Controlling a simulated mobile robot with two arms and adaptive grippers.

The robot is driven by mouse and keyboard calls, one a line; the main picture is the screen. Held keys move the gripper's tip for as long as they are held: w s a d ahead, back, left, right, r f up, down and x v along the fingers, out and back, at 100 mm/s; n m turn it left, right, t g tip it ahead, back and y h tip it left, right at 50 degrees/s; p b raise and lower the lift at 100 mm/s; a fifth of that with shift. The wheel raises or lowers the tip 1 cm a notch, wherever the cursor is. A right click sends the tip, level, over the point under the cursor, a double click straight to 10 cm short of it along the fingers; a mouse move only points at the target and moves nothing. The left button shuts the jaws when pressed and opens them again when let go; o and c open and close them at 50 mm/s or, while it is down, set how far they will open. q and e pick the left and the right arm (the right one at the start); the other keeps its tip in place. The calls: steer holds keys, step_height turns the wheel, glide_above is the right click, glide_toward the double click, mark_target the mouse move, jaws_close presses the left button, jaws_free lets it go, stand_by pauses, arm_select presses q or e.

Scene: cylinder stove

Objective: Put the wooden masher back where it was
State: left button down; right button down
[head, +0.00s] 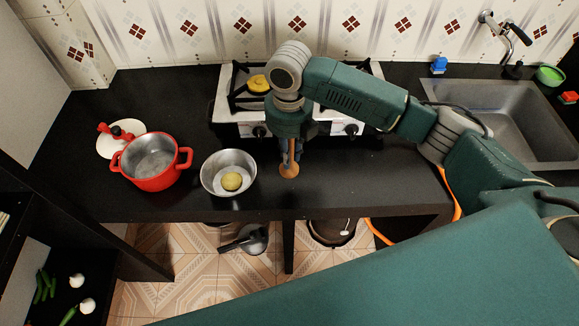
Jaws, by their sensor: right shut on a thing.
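The wooden masher (289,171) is a small brown tool whose lower end shows under my right gripper (291,148). My right gripper points down and is shut on it, just in front of the stove (226,110). The masher is over the black counter; I cannot tell whether its lower end touches the surface. The upper part of the masher is hidden by the gripper. My left gripper is not in view.
A steel bowl (214,163) with a yellow potato-like item (232,181) stands left of the masher. The sink (515,115) is at right. The counter (350,180) right of the masher is clear.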

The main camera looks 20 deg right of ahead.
mark_target(289, 170)
step_height(289, 170, down, 3)
steer(key=shift+f, duration=0.1)
step_height(289, 170, down, 3)
steer(key=shift+f+p, duration=0.2)
steer(key=shift+p, duration=0.35)
steer(key=shift+f, duration=0.3)
steer(key=shift+f, duration=0.1)
steer(key=c, duration=1.6)
jaws_free()
